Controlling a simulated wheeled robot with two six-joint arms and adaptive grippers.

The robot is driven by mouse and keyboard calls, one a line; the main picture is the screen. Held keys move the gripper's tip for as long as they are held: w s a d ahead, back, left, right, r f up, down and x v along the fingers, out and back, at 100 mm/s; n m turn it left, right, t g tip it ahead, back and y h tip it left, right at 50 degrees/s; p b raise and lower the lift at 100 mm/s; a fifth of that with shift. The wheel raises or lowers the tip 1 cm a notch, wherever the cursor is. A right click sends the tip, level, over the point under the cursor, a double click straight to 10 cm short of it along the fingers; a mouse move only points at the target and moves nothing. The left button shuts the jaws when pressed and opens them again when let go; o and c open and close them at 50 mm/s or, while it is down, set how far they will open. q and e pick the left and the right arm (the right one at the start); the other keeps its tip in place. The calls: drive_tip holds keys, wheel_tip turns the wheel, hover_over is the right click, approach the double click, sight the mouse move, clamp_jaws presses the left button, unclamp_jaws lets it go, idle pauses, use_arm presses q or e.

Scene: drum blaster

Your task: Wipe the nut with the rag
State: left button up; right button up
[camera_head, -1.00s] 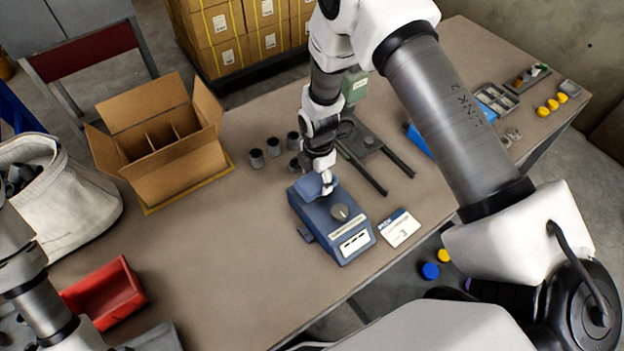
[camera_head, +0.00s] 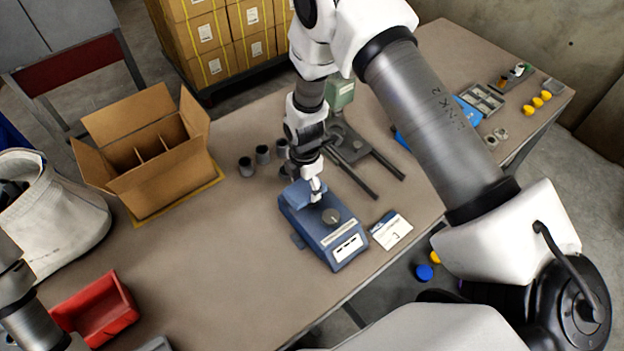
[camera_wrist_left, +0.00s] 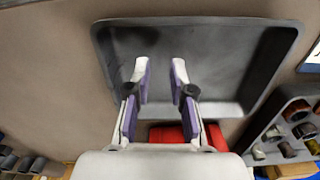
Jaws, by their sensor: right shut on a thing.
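My right gripper (camera_head: 316,190) is shut at the back of a blue bench unit (camera_head: 341,246). A blue patch (camera_head: 297,194) shows beside its fingertips; it may be the rag, but its colour blends with the unit and I cannot tell its edges. A round grey piece (camera_head: 331,216), possibly the nut, sits on top of the unit, just in front of the gripper and apart from it. My left gripper (camera_wrist_left: 160,85) is open and empty above a grey tray (camera_wrist_left: 262,75) in the left wrist view; its fingertips are outside the head view.
An open cardboard box (camera_head: 155,185) stands at the left, near several grey cylinders (camera_head: 263,155). A dark stand with two rails (camera_head: 352,178) lies behind the unit. A white card (camera_head: 394,232) is to its right. A red bin (camera_head: 100,312) is at the front left.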

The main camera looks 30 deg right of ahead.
drive_tip(key=shift+s+a, duration=0.15)
drive_tip(key=shift+a, duration=0.6)
drive_tip(key=shift+w+d, duration=0.2)
drive_tip(key=shift+d, duration=0.95)
drive_tip(key=shift+w+d, duration=0.2)
drive_tip(key=shift+d, duration=0.9)
drive_tip(key=shift+a, duration=0.1)
use_arm(q)
drive_tip(key=shift+f, duration=0.1)
use_arm(e)
drive_tip(key=shift+s+a, duration=0.25)
drive_tip(key=shift+a, duration=0.7)
drive_tip(key=shift+s+a, duration=0.15)
drive_tip(key=shift+a, duration=1.05)
